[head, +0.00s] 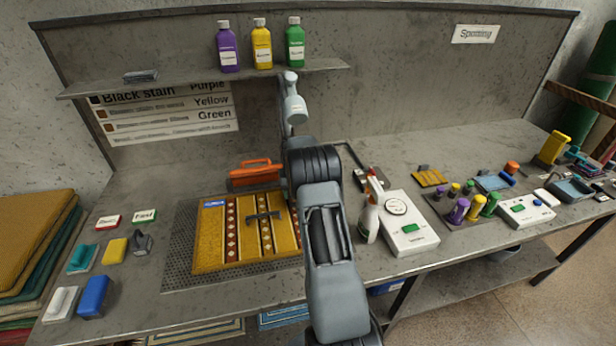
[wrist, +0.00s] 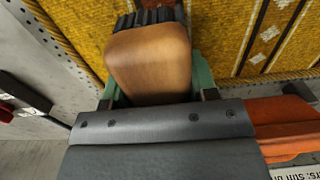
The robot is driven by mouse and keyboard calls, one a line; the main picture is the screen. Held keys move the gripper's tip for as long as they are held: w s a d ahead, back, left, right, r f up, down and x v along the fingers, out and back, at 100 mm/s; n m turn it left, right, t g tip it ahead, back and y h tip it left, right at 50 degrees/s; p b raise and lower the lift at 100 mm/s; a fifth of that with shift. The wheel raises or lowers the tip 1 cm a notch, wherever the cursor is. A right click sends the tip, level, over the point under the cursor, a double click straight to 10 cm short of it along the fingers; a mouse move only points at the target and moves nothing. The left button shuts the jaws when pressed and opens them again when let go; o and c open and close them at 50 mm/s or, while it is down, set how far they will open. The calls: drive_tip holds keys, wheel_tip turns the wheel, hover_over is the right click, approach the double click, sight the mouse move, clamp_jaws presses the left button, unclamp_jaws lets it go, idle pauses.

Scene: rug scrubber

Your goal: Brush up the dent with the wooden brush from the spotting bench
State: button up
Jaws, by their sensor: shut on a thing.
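My gripper (wrist: 158,88) is shut on the wooden brush (wrist: 150,55), its green fingertips on either side of the brown block. The brush's dark bristles point toward the yellow patterned rug (wrist: 228,25) at the top of the wrist view. Whether they touch the rug is unclear. In the head view the rug (head: 208,248) lies on a dark perforated mat (head: 178,272) on the bench, with red bands and a dark T-shaped piece (head: 263,216) on it. My arm hides the gripper and brush there. I cannot make out the dent.
An orange handled item (head: 254,176) stands behind the rug. A spray bottle (head: 369,215) and a white device (head: 410,232) stand to the right. Small coloured blocks (head: 115,251) lie at left. Several bottles (head: 262,45) stand on the shelf (head: 180,80) above.

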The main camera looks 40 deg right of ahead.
drive_tip(key=shift+r+p, duration=1.4)
drive_tip(key=shift+r, duration=1.4)
